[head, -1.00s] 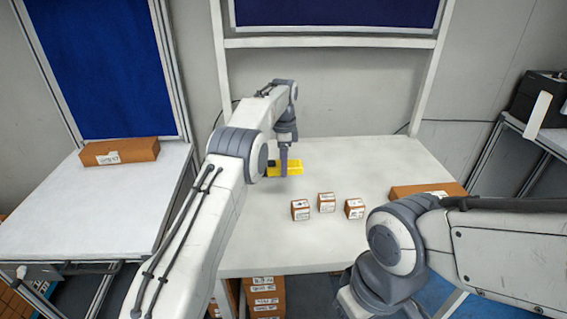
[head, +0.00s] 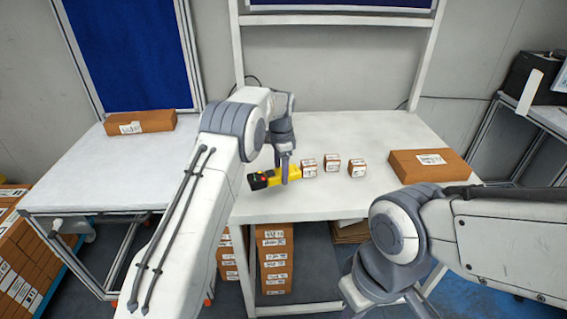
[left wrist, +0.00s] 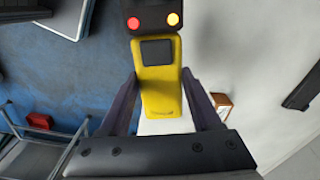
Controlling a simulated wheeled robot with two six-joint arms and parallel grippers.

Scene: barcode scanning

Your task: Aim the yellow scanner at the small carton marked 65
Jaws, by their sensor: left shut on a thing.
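My left gripper (head: 285,181) is shut on the yellow scanner (head: 273,179), over the near left part of the white table. The scanner's black end points left, away from the small cartons. In the left wrist view the scanner (left wrist: 160,88) sits between the fingers, with a red and a yellow light on its black end. Three small brown cartons stand in a row right of it: a left one (head: 309,169), a middle one (head: 332,164) and a right one (head: 357,169). Their labels are too small to read.
A large flat brown box (head: 405,168) lies right of the small cartons. Another long box (head: 140,122) is on the left side table (head: 85,170). A white upright frame stands at the table's back. The table behind the cartons is clear.

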